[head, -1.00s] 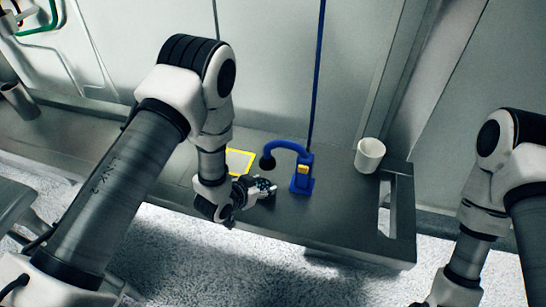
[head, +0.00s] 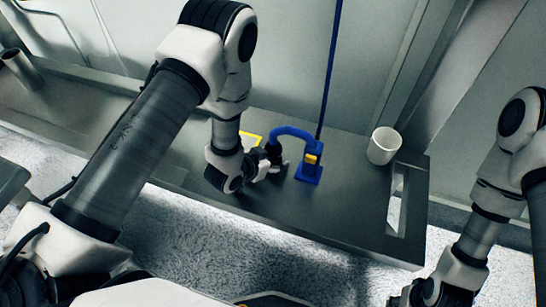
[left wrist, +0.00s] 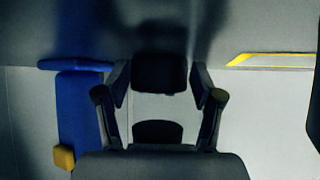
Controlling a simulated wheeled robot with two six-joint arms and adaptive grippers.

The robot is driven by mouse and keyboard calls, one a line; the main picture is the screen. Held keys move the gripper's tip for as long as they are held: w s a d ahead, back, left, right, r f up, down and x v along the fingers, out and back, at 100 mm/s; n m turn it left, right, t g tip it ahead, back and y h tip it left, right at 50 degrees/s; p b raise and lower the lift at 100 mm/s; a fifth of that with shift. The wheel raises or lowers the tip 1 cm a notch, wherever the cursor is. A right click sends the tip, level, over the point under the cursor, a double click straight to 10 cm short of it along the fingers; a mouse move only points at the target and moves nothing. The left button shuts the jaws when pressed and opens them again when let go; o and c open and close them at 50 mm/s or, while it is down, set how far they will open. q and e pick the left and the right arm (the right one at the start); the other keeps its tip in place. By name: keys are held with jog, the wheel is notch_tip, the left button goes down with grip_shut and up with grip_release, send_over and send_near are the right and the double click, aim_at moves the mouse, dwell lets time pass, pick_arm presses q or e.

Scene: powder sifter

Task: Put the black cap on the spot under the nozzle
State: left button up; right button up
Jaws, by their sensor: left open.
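The blue stand (head: 308,172) has a curved arm ending in a dark nozzle (head: 273,150). My left gripper (head: 277,170) is just below the nozzle, left of the stand. In the left wrist view, which appears upside down, its two fingers (left wrist: 160,97) are apart. A black rounded block, seemingly the black cap (left wrist: 160,72), stands between them at about the level of the stand's base. A second dark shape, likely the nozzle (left wrist: 157,132), lines up with it. The cap is not clear in the head view. My right gripper (head: 418,294) is partly cut off at the bottom edge.
A yellow-outlined square (head: 252,138) lies on the grey table (head: 330,215) behind my left gripper. A white cup (head: 383,146) stands right of the stand, near a slot in the table. A grey cylinder (head: 20,68) is at the far left.

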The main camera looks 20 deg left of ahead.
pick_arm(q)
jog(key=shift+s+r, duration=0.1)
jog(key=shift+s, duration=0.05)
jog(key=shift+r, duration=0.2)
jog(key=v, duration=1.2)
jog(key=shift+p, duration=0.3)
dwell(0.6)
